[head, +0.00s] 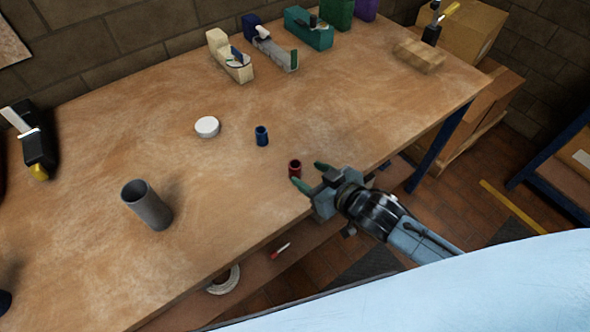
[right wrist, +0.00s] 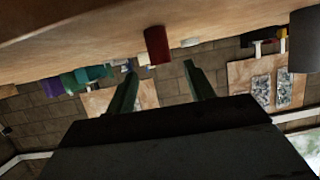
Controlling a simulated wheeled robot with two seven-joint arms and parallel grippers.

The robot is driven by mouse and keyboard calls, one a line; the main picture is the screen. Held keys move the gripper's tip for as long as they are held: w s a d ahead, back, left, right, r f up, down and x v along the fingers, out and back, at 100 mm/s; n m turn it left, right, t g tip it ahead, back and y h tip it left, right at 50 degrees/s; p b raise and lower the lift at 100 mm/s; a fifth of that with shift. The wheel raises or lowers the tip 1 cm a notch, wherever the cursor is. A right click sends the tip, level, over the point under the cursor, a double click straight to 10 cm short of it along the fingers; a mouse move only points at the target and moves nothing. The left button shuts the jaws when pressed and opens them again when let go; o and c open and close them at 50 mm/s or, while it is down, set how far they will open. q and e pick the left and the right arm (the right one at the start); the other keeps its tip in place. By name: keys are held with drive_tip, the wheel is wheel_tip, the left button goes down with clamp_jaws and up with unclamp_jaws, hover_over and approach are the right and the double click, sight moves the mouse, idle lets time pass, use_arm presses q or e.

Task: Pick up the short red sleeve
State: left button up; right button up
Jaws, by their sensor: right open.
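The short red sleeve (head: 294,170) stands upright on the wooden bench near its front edge. My right gripper (head: 307,175) is open and empty, with its green fingers pointing at the sleeve from the right. In the right wrist view, the red sleeve (right wrist: 157,45) hangs from the top because the picture is upside down. It lies just beyond the gap between the fingertips (right wrist: 160,68). I cannot tell whether either finger touches it. My left gripper is not in view.
A blue sleeve (head: 262,136), a white round cap (head: 207,127) and a wide grey tube (head: 147,205) stand on the bench (head: 330,110), apart from the red sleeve. Several tools and boxes line the back. A lower shelf holds a white ring (head: 225,280).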

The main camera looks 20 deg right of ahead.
sight(295, 166)
drive_tip(key=b+x, duration=0.1)
drive_tip(key=x, duration=0.5)
drive_tip(key=shift+w+a+f, duration=0.15)
drive_tip(key=shift+w, duration=0.1)
drive_tip(key=c, duration=1)
